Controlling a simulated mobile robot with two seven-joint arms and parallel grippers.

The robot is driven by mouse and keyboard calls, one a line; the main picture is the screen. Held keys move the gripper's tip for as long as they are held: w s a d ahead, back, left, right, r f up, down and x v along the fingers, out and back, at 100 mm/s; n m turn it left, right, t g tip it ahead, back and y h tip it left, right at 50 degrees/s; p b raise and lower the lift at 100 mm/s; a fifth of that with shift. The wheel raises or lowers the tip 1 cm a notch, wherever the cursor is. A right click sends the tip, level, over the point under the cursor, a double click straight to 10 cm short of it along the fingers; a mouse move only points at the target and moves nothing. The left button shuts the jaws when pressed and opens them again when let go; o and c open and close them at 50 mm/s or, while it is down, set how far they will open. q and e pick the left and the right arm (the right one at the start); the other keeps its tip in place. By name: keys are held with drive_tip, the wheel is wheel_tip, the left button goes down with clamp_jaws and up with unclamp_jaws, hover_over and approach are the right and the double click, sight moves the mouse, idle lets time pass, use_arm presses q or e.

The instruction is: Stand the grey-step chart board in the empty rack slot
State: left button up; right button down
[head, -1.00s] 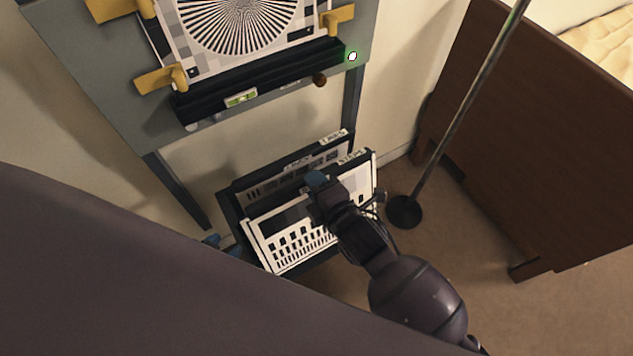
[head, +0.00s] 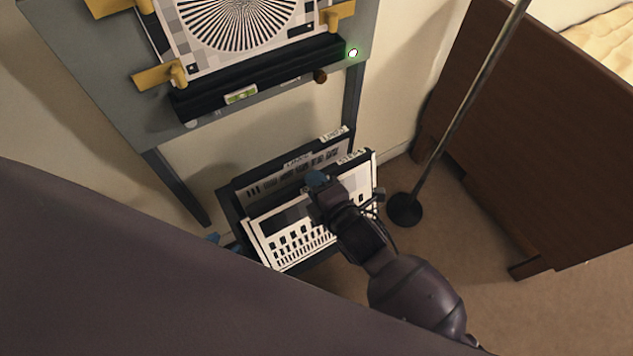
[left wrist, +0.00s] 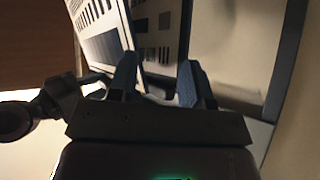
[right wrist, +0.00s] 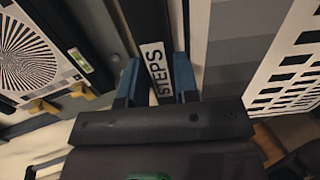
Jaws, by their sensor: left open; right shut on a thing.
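The grey-step chart board (head: 297,240) is white with black squares and a dark grey band, and its black top edge carries a "STEPS" label. It stands slightly tilted at the front of the black rack (head: 230,208) below the easel. My right gripper (head: 318,180) is shut on its top edge; the right wrist view shows the fingers (right wrist: 157,82) on both sides of the label. My left gripper (head: 213,239) is at the rack's left side, mostly hidden by my own body. In the left wrist view its fingers (left wrist: 158,85) are open near the boards' edges. The board's bottom edge and slot are hidden.
Another labelled chart board (head: 290,172) stands behind in the rack. The easel (head: 120,110) above holds a round starburst chart (head: 240,18) with yellow clamps. A pole on a round black base (head: 404,210) and a brown wooden panel (head: 540,130) stand at right.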

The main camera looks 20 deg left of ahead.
use_arm(q)
drive_tip(key=shift+f, duration=0.1)
use_arm(e)
drive_tip(key=shift+f, duration=0.2)
drive_tip(key=c, duration=0.8)
unclamp_jaws()
drive_tip(key=shift+s+d+r, duration=0.1)
drive_tip(key=shift+d, duration=0.1)
use_arm(q)
wheel_tip(320, 180, up, 2)
drive_tip(key=p, duration=0.2)
drive_tip(key=shift+r+p, duration=0.2)
drive_tip(key=shift+p, duration=0.1)
use_arm(e)
drive_tip(key=v, duration=1)
drive_tip(key=shift+s, duration=0.1)
